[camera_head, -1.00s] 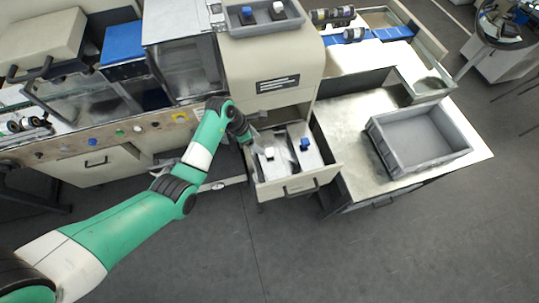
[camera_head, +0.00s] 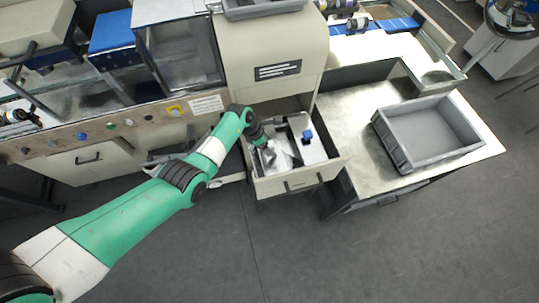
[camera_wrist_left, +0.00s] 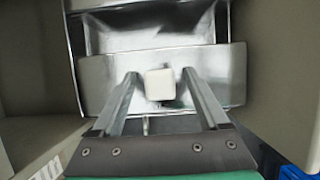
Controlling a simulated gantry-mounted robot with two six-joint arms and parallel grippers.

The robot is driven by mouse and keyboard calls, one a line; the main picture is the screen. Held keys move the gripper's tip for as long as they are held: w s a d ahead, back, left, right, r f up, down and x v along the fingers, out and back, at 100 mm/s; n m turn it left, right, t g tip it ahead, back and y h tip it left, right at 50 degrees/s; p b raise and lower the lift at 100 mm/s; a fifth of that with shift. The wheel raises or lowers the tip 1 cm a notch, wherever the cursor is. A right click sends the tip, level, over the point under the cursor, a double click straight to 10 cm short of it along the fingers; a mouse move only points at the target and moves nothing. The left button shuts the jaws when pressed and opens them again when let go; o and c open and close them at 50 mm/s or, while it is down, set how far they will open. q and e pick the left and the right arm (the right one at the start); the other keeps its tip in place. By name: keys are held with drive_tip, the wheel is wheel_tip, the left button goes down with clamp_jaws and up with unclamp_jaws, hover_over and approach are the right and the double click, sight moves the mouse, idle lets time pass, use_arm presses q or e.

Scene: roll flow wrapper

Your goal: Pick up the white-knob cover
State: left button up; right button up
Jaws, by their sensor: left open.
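The white-knob cover (camera_wrist_left: 160,85) is a shiny metal piece with a square white knob, lying in the open drawer (camera_head: 296,181). My left gripper (camera_head: 268,153) reaches down into the left part of the drawer and mostly hides this cover in the head view. In the left wrist view the two fingers of the left gripper (camera_wrist_left: 160,78) are apart, one on each side of the white knob, with gaps between. Whether the fingertips touch the metal cannot be told. My right gripper is not in view.
A blue-knob cover (camera_head: 308,138) lies in the right part of the drawer, close to my gripper. The drawer walls stand around both covers. An empty grey bin (camera_head: 428,132) stands on the table at the right. The cream machine body (camera_head: 272,50) rises behind the drawer.

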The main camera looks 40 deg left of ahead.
use_arm(q)
clamp_jaws()
drive_tip(key=shift+r, duration=0.15)
idle(1.2)
